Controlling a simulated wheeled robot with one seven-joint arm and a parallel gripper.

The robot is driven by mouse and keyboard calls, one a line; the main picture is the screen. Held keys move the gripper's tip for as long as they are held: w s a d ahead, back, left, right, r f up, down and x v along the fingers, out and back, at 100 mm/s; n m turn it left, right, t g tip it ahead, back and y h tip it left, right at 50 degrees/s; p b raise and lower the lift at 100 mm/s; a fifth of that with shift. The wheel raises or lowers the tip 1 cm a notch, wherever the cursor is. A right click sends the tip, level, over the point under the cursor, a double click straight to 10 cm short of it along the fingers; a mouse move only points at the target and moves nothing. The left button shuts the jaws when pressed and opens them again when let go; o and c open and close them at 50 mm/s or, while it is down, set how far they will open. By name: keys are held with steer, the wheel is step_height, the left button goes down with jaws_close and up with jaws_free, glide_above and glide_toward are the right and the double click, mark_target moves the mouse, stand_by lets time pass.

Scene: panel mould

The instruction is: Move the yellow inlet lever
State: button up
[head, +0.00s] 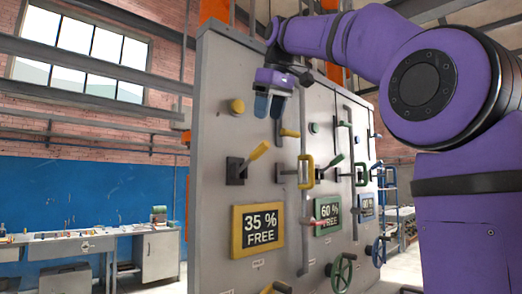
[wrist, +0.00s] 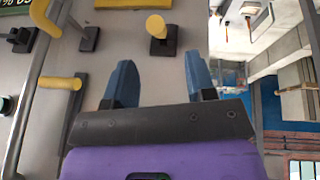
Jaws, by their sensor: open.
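A yellow lever (head: 259,150) sticks out from a black base on the grey panel (head: 215,215), above the "35 % FREE" display. It tilts up to the right. In the wrist view the yellow lever (wrist: 156,26) points towards the camera, beyond the fingertips. No inlet label can be read. My gripper (head: 268,107) is open and empty, with blue fingers pointing down above the lever. In the wrist view my gripper (wrist: 161,75) has its fingers well apart, with the lever roughly in line with the gap and not touched.
A short yellow handle (head: 290,133) and a yellow D-shaped handle (head: 306,170) stand out right of the lever. A yellow knob (head: 237,107) is above it. The yellow-framed display (head: 257,231) is below. Green and blue controls continue to the right. A workbench (head: 75,243) stands far left.

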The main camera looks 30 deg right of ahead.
mark_target(263, 142)
steer(key=x, duration=1)
steer(key=shift+w+d, duration=0.15)
steer(key=shift+w, duration=0.15)
jaws_close()
